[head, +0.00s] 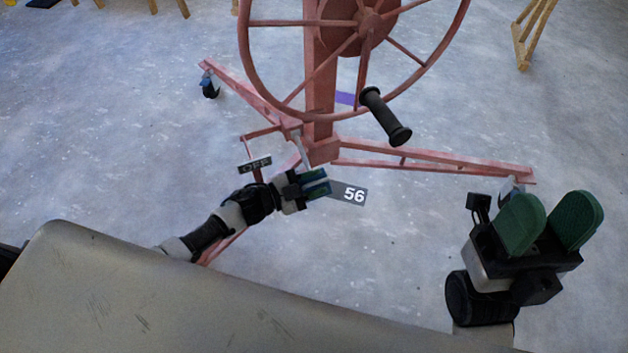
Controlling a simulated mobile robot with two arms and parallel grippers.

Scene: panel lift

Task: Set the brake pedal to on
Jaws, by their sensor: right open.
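The pink panel lift stands on the floor, with its mast (320,80) in the middle of the head view. A dark plate marked OFF (255,165) sits on a thin pink bar at the lift's lower left; I take it for the brake pedal's label, but the pedal's shape is partly hidden by my arm. My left gripper (318,182) is low, just right of the OFF plate and in front of the mast's foot. Its two fingers lie close together, and I cannot tell whether a gap is between them. My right gripper (549,222) is open and empty, far right of the plate.
A large pink handwheel (445,30) with a black handle (385,115) is above my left gripper. Pink base legs (440,164) spread left and right, with casters (210,87). Wooden stands are behind.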

